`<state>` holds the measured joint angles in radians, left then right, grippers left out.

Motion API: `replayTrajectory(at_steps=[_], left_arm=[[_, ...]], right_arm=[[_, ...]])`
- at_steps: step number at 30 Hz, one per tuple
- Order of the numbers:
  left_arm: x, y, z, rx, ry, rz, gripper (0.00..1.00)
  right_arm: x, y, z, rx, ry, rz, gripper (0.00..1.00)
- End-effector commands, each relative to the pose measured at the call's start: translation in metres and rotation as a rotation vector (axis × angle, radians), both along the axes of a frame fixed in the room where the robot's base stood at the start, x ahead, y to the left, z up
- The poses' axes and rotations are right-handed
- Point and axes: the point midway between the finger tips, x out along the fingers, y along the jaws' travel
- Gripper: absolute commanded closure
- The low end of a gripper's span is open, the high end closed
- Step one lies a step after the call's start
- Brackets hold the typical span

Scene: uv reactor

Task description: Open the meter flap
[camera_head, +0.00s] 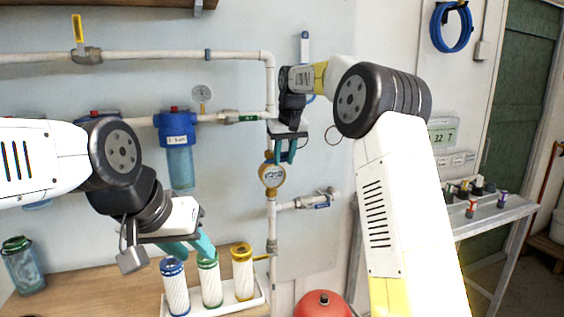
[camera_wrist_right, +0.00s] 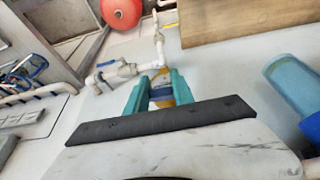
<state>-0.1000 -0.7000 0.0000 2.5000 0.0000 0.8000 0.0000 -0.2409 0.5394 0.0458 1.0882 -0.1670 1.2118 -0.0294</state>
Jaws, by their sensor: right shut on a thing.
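The brass water meter (camera_head: 272,176) sits on the vertical white pipe at the centre, with its round dial facing me. My right gripper (camera_head: 285,156) is at the top of the meter, its teal fingers pointing down. In the right wrist view its fingers (camera_wrist_right: 161,90) are shut on the blue meter flap (camera_wrist_right: 162,94), with yellow brass of the meter (camera_wrist_right: 160,80) just beyond. In the head view the fingers hide most of the flap, so its angle cannot be told.
Green, blue and yellow-capped cartridges (camera_head: 210,281) stand in a white tray (camera_head: 234,308) below my left gripper. A blue filter housing (camera_head: 178,130) hangs on the wall pipes. A side valve (camera_head: 320,202) is right of the meter; a red tank (camera_head: 322,304) is below.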

Motion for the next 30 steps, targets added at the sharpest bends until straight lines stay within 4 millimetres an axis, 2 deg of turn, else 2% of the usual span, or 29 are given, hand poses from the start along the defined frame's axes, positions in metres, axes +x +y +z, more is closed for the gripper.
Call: replayTrajectory(at_steps=[3, 17, 18, 21, 30], left_arm=[[0.0, 0.0, 0.0, 0.0, 0.0, 0.0, 0.64], [0.0, 0.0, 0.0, 0.0, 0.0, 0.0, 0.64], [0.0, 0.0, 0.0, 0.0, 0.0, 0.0, 0.64], [0.0, 0.0, 0.0, 0.0, 0.0, 0.0, 0.64], [0.0, 0.0, 0.0, 0.0, 0.0, 0.0, 0.64]], right_arm=[[0.0033, 0.0002, 0.006, 0.004, -0.017, -0.002, 1.0], [0.0032, 0.0003, 0.0072, 0.004, -0.017, -0.002, 1.0], [0.0032, 0.0003, 0.0072, 0.004, -0.017, -0.002, 0.67], [0.003, 0.0007, 0.0072, 0.004, -0.016, 0.0, 0.49], [0.0014, 0.0009, 0.0046, 0.002, -0.008, 0.0, 0.49]])
